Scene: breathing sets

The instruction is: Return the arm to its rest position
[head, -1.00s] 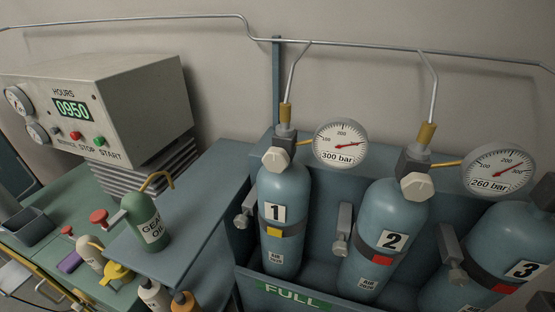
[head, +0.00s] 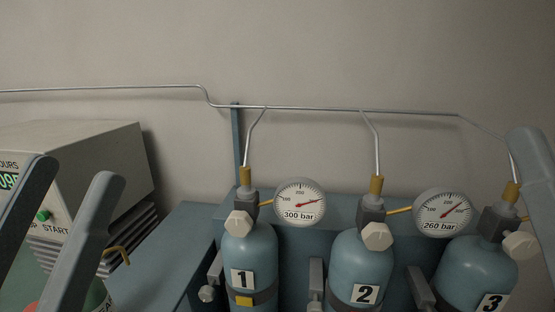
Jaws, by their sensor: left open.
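My left gripper (head: 75,170) stands at the lower left, open, its two grey fingers pointing up with a gap between them. I see nothing held there. The fingers partly cover the compressor box and the green oil can. At the right edge a single grey finger-like part (head: 537,180), which looks like my right gripper, stands in front of cylinder 3's fitting. Its other finger is out of view, so I cannot tell whether it is open.
Cylinder 1 (head: 250,255), cylinder 2 (head: 361,262) and cylinder 3 (head: 475,268) stand in a blue rack, with gauges reading 300 bar (head: 299,203) and 260 bar (head: 443,212). A beige compressor (head: 105,160) is at left. A thin pipe (head: 310,108) crosses the wall. The wall above is clear.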

